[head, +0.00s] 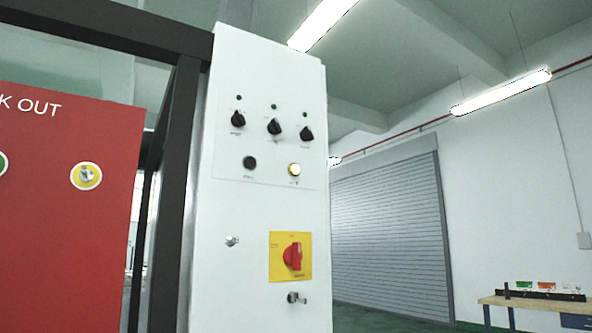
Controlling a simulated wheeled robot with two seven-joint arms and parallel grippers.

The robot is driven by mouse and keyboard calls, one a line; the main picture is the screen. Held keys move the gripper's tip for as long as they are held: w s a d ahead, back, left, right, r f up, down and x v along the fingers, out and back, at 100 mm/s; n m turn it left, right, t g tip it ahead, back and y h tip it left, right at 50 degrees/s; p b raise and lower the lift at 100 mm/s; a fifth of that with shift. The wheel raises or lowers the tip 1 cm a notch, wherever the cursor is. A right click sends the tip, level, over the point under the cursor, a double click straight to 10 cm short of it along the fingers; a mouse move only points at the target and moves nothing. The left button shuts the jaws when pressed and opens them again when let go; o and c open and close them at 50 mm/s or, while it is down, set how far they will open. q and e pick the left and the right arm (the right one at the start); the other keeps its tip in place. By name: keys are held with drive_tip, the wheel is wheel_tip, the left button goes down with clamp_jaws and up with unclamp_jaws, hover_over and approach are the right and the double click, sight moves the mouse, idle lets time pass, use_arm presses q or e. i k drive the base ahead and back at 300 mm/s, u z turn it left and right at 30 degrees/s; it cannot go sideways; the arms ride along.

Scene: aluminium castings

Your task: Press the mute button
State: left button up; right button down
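A tall white control cabinet (222,210) stands in the middle of the head view. On its panel are two round push buttons side by side: a black one (250,163) on the left and a pale, lit-looking one with a yellowish rim (295,170) on the right. The small labels under both are too small to read, so I cannot tell which is the mute button. Above them are three black rotary knobs (274,127), each with a small green lamp over it. Neither of my grippers is in view.
A red rotary switch (293,256) on a yellow plate and a metal latch (296,298) sit lower on the cabinet. A red lock-out board (60,215) and a dark frame post (176,190) stand left. A workbench (545,301) and roller shutter (390,235) are behind, right.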

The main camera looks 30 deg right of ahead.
sight(295, 169)
drive_tip(key=k, duration=0.5)
drive_tip(key=z, duration=1.8)
drive_tip(key=i, duration=1.15)
drive_tip(key=u, duration=2.4)
